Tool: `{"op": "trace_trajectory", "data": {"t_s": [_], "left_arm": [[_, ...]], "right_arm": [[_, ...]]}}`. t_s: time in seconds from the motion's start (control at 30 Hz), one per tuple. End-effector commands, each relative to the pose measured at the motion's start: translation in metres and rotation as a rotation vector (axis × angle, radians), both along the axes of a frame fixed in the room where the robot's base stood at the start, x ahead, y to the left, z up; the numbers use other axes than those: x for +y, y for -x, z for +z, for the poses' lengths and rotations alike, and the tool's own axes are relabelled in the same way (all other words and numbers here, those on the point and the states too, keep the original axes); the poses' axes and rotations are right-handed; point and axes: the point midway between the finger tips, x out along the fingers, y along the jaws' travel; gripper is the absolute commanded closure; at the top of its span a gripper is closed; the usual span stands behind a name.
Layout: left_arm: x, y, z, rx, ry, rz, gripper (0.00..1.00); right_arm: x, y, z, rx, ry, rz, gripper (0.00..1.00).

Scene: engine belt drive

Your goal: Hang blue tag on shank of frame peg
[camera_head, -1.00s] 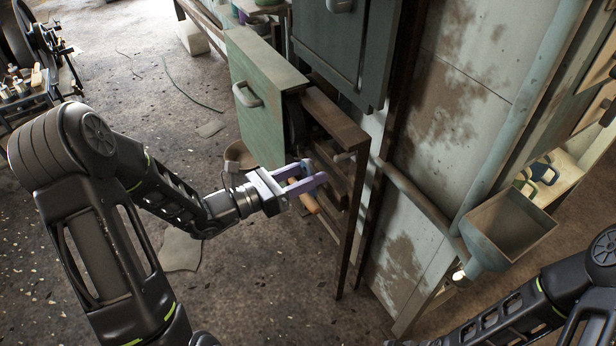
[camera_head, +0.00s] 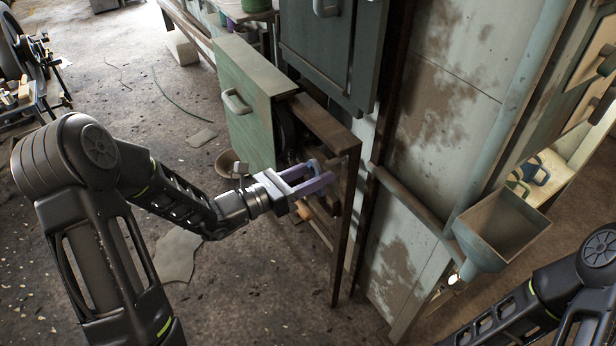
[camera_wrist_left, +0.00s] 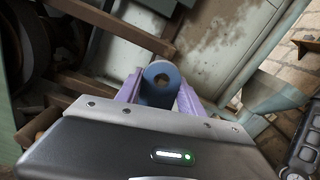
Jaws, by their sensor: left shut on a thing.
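My left gripper (camera_head: 323,173), with purple fingers, is shut on the blue tag. The left wrist view shows the blue tag (camera_wrist_left: 152,92) between the fingers, its round hole facing that camera. The gripper is at the upper part of the brown frame (camera_head: 347,205), beside the green cabinet door. The frame peg cannot be made out clearly in either current view, so I cannot tell whether the tag touches it. My right gripper is out of view; only its arm shows at lower right.
The green door (camera_head: 248,110) stands close behind my left gripper. An orange-brown handle (camera_head: 304,209) lies just below it. The floor at left is mostly open.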

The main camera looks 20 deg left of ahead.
Motion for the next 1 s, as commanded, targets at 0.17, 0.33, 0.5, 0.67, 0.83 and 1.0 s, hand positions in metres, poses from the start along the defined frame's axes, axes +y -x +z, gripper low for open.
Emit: {"op": "trace_trajectory", "data": {"t_s": [0.17,0.33,0.5,0.67,0.83,1.0], "left_arm": [[-0.008,-0.009,-0.002,-0.001,0.001,-0.003,0.93],[-0.016,-0.017,-0.003,-0.001,0.0,-0.003,0.93],[-0.022,-0.026,-0.003,-0.002,0.0,-0.002,0.93],[-0.029,-0.034,-0.003,-0.001,0.001,-0.003,0.93],[-0.035,-0.041,-0.004,0.0,0.0,-0.002,0.93],[-0.039,-0.047,-0.005,-0.001,0.001,-0.001,0.93]], "right_arm": [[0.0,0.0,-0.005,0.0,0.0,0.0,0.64],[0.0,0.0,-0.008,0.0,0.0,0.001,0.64],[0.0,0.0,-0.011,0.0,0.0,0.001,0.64],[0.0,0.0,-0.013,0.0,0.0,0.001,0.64],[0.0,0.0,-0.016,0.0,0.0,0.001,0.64],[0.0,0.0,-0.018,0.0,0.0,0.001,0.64]]}}
